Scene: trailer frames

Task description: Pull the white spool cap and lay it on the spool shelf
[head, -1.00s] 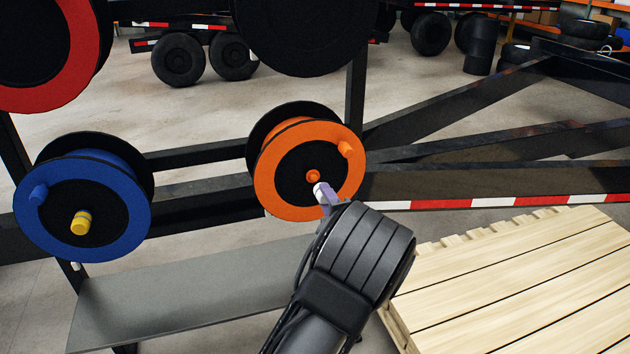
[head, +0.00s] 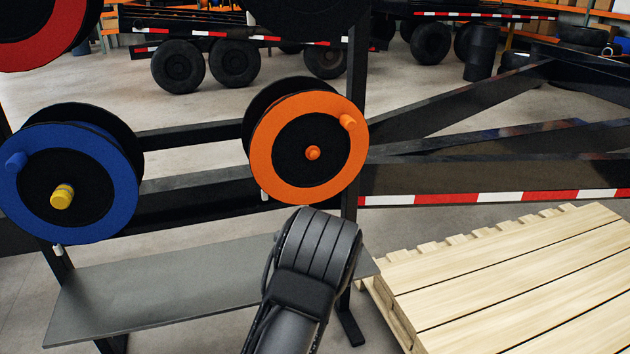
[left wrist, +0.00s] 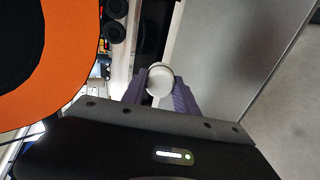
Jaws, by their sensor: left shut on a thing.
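The white spool cap (left wrist: 160,77) is round and sits between the purple fingers of my left gripper (left wrist: 159,90), which is shut on it. In the head view my arm's dark wrist hides the fingers and cap. The orange spool (head: 345,160) is above the wrist, with a bare orange hub at its centre. It also fills the upper left of the left wrist view (left wrist: 75,75). The grey spool shelf (head: 160,290) runs below the spools, left of my wrist; in the left wrist view it lies beyond the cap (left wrist: 235,50). My right gripper is out of view.
A blue spool (head: 110,205) with a yellow cap (head: 62,196) hangs at the left. A red spool (head: 75,15) is above it. A wooden pallet (head: 510,290) lies at the right. The shelf top looks clear where it shows.

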